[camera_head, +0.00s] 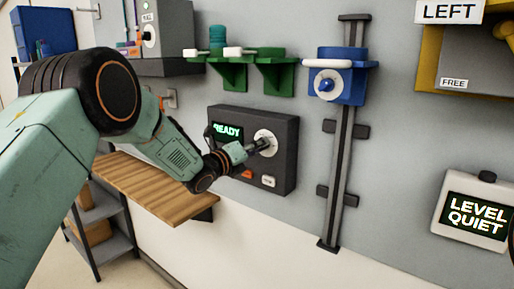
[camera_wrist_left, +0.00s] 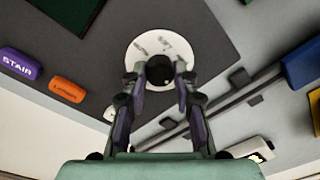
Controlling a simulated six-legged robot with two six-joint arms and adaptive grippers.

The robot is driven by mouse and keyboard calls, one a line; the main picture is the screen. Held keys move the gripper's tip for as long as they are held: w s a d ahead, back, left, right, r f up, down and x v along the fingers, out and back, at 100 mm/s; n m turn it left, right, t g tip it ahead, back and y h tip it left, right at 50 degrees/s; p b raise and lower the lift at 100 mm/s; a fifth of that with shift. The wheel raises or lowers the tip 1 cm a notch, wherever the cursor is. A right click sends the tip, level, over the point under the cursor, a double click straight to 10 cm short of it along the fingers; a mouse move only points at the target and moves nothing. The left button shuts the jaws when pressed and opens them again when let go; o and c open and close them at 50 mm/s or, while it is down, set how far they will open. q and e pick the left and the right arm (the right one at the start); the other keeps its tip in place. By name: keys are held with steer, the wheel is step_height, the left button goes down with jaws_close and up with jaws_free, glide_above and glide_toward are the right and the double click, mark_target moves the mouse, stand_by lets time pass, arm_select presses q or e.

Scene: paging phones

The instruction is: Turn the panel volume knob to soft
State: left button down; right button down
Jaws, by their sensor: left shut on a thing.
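The dark wall panel (camera_head: 225,115) has a green READY display (camera_head: 227,132) at its upper left. At its right is a round white dial plate (camera_head: 270,135), with small dark lettering around it in the left wrist view (camera_wrist_left: 146,43). The black knob (camera_wrist_left: 160,74) stands at the plate's middle. My left gripper (camera_head: 263,145) comes in from the left with its fingers at the dial. In the left wrist view its two fingertips (camera_wrist_left: 160,77) are shut on the knob's sides. The knob's pointer and exact setting are hidden. My right gripper is not in view.
Below the dial are an orange button (camera_head: 246,175) and a white button (camera_head: 268,181). A blue holder (camera_head: 350,90) on a vertical rail stands to the right. A LEVEL QUIET display (camera_head: 478,213) is at the far right. A wooden shelf (camera_head: 150,187) lies below left.

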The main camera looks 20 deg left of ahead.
arm_select(q)
steer(key=shift+r, duration=0.1)
steer(key=n+b, duration=0.1)
steer(key=n, duration=1.1)
steer(key=n+t+y+b, duration=0.1)
steer(key=n, duration=1.1)
steer(key=shift+d+b, duration=0.1)
steer(key=shift+b, duration=0.25)
steer(key=shift+n, duration=0.3)
steer(key=c, duration=1)
jaws_free()
steer(key=shift+f, duration=0.2)
steer(key=shift+c, duration=0.2)
